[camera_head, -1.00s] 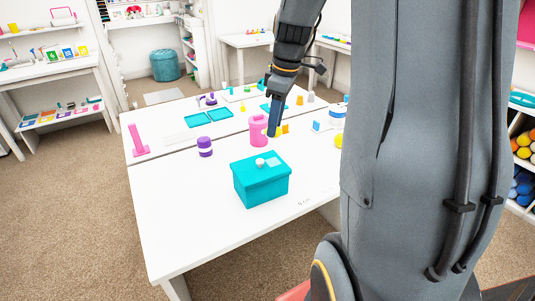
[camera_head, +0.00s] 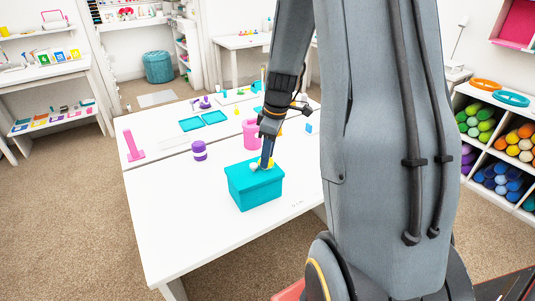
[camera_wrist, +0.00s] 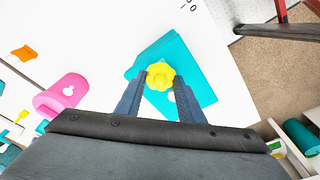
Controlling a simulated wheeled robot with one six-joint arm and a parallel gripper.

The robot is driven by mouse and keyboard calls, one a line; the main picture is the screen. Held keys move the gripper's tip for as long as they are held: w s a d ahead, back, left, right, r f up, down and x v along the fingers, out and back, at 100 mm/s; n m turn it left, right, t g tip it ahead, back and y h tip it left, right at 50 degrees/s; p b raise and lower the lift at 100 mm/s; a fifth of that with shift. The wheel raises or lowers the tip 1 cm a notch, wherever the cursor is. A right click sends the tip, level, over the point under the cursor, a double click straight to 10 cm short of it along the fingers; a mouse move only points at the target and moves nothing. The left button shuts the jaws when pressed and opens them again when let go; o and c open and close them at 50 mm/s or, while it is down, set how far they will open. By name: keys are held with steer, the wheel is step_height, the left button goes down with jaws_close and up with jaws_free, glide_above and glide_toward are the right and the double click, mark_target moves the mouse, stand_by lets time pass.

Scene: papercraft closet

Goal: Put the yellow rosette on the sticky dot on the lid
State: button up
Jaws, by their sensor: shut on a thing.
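The yellow rosette (camera_wrist: 160,76) is between my gripper's fingertips in the wrist view. My gripper (camera_wrist: 160,84) is shut on it and holds it over the teal box's lid (camera_wrist: 190,56). I cannot tell whether the rosette touches the lid.
A pink canister (camera_head: 250,132) stands just behind the box. A purple and white jar (camera_head: 199,150) stands to the left, with a pink stand (camera_head: 132,146) farther left. Teal trays (camera_head: 203,120) lie at the back. The white table's front left (camera_head: 185,215) is clear.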

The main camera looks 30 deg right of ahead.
steer(key=shift+f, duration=0.15)
steer(key=o, duration=1)
step_height(320, 180, up, 12)
steer(key=s+d+b, duration=0.1)
steer(key=b, duration=0.2)
steer(key=s+a+f+m, duration=0.4)
steer(key=s+a+f, duration=0.1)
steer(key=s+a, duration=0.2)
steer(key=s+a+f+m+h, duration=0.1)
steer(key=s+a+f+m, duration=0.3)
steer(key=s+a, duration=0.3)
steer(key=shift+a+f+m, duration=0.4)
steer(key=shift+a+f, duration=0.35)
steer(key=shift+a, duration=0.4)
